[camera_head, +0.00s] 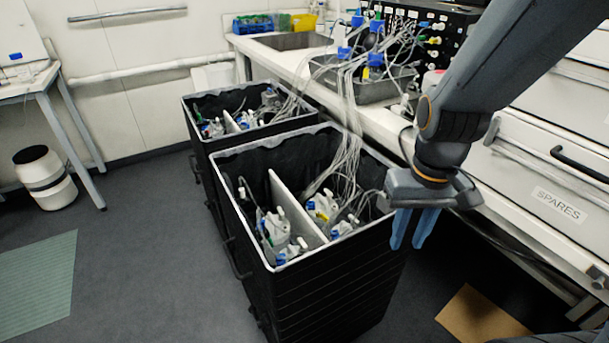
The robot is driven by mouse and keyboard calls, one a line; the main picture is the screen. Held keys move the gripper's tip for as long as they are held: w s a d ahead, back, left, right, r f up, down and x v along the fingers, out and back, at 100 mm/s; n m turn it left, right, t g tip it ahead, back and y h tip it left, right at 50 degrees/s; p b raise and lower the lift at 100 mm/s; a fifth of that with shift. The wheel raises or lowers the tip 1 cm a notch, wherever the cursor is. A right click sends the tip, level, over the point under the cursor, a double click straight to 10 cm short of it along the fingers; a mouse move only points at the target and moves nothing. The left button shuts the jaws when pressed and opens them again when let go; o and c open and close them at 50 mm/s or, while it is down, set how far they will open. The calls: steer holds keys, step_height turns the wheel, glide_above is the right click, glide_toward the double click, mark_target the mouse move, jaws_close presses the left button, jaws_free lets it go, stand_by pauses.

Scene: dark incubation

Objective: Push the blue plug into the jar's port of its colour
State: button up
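My gripper (409,244) hangs at the right of the near black bin, with its two blue fingers pointing down. The fingertips look a little apart, with nothing visible between them. Jars with white and blue fittings (276,230) stand in the near bin's left compartment. More jars, with yellow and blue fittings (324,206), stand in its right compartment. Several small blue parts show among the tubes; I cannot tell which is the blue plug, nor make out the matching port. My gripper is apart from the jars.
The near black bin (330,291) has a white divider (297,207). A second bin (199,138) stands behind it. Thin tubes (349,140) run from the bins up to the bench (292,61). A SPARES drawer (556,202) is at right. Floor at left is mostly clear.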

steer(key=w+a+r+n+p, duration=0.1)
steer(key=w+a+n+p, duration=0.1)
steer(key=w+a+n, duration=0.35)
steer(key=n+g+y+p, duration=0.25)
steer(key=n+p, duration=0.25)
steer(key=n, duration=1.3)
glide_toward(261, 219)
steer(key=shift+y, duration=0.35)
steer(key=b+x, duration=0.1)
steer(key=x, duration=0.1)
steer(key=b+x, duration=0.1)
steer(key=x, duration=0.2)
steer(key=d+b+x, duration=0.1)
steer(key=x, duration=0.1)
steer(key=shift+w+a+f, duration=0.15)
steer(key=shift+w+f, duration=0.05)
steer(key=shift+f, duration=0.3)
steer(key=shift+b+x, duration=0.8)
steer(key=shift+b, duration=0.05)
steer(key=shift+b, duration=0.3)
steer(key=shift+s, duration=0.1)
jaws_close()
steer(key=shift+r, duration=0.3)
